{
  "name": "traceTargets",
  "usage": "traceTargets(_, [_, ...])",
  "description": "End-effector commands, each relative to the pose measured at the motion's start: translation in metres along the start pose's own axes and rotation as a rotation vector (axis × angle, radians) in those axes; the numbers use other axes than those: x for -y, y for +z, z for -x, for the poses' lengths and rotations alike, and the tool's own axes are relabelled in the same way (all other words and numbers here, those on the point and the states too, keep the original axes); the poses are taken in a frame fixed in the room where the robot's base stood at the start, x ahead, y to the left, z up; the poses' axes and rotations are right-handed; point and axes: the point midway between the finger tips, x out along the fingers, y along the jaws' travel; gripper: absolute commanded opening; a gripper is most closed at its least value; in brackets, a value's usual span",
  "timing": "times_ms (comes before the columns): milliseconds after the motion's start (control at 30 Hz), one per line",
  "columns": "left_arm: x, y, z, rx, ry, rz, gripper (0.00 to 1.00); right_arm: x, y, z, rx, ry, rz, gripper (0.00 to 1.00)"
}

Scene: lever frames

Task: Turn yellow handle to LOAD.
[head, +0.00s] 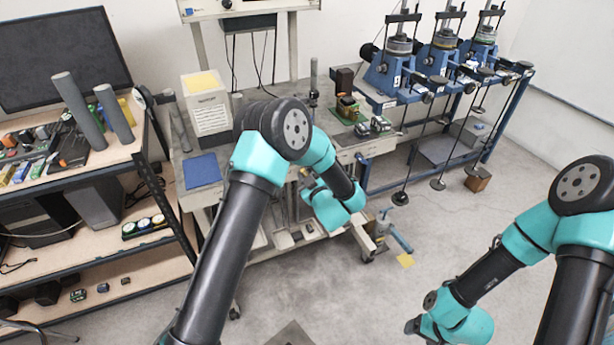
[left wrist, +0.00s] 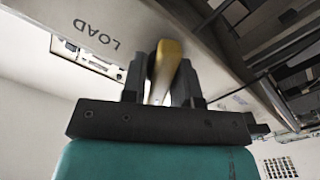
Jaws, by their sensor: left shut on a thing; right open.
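The yellow handle (left wrist: 167,58) shows in the left wrist view, a rounded yellow bar between the two dark fingers of my left gripper (left wrist: 162,80). The gripper is shut on it. The word LOAD (left wrist: 95,32) is printed on the pale panel to the upper left of the handle, apart from it.
The grey workbench carries a blue pad (head: 202,170) and a white box (head: 208,104). A shelf unit with a monitor (head: 60,58) stands at the left. A blue frame with several lever devices (head: 398,68) stands at the back right.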

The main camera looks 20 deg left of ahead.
Motion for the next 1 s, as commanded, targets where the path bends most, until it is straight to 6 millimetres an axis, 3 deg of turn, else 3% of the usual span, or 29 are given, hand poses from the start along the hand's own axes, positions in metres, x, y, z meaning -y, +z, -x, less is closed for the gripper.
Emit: traceTargets(1000, [0.0001,0.0008,0.0007,0.002,0.0,-0.959,0.04,0.0,0.0,0.0,0.0,0.0,0.0,0.69])
